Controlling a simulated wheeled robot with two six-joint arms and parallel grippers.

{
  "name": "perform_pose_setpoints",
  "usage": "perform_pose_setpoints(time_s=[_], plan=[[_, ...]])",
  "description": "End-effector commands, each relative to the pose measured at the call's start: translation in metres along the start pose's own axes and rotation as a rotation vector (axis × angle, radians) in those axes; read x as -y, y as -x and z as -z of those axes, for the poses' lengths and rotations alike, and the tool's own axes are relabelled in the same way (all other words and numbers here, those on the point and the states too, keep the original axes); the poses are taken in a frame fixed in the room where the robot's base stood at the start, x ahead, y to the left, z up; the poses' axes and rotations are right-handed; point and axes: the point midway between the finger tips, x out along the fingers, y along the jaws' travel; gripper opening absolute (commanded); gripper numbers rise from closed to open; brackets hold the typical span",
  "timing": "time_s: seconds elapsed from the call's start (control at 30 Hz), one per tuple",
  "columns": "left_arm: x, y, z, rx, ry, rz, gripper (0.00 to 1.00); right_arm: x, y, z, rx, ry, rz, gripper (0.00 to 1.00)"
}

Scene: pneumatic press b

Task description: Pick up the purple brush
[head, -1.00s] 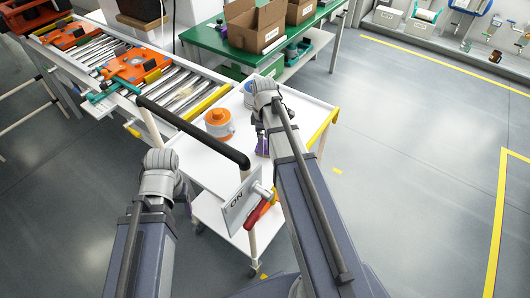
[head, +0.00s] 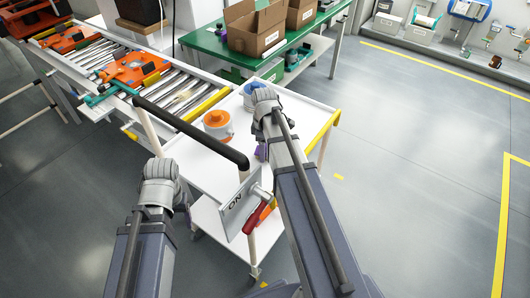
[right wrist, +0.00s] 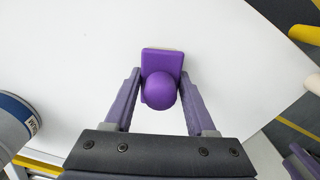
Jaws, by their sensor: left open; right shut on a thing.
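The purple brush (right wrist: 161,78) has a flat, squarish head and a round knob of a handle that faces the camera in the right wrist view. My right gripper (right wrist: 160,84) is shut on it, one finger on each side. A small purple part of the brush (head: 259,152) shows beside my right arm in the head view, over the white cart top; the arm hides the rest. I cannot tell whether the brush touches the surface. My left gripper (head: 170,196) is at the lower left, apart from the brush, its fingers barely visible.
A black handle bar (head: 190,134) and an ON sign with a red lever (head: 255,218) stand in front. A roller conveyor (head: 185,88) lies behind left, a green table (head: 215,46) behind.

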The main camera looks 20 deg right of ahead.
Motion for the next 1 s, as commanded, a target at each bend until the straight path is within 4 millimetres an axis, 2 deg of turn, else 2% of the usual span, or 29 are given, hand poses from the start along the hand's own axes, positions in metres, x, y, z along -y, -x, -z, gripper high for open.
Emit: perform_pose_setpoints(time_s=[0.03,0.37,0.73,1.0], plan=[[0.000,0.000,0.000,0.000,0.000,0.000,0.67,0.000,0.000,0.000,0.000,0.000,0.000,0.36],[0.000,0.000,0.000,0.000,0.000,0.000,0.67,0.000,0.000,0.000,0.000,0.000,0.000,0.00],[0.001,0.005,0.000,0.000,0.000,0.000,0.67,0.000,0.005,0.000,0.000,0.000,0.000,0.00],[0.003,0.032,-0.002,0.000,0.000,0.000,0.67,0.000,0.032,0.000,0.000,0.000,0.000,0.00]])
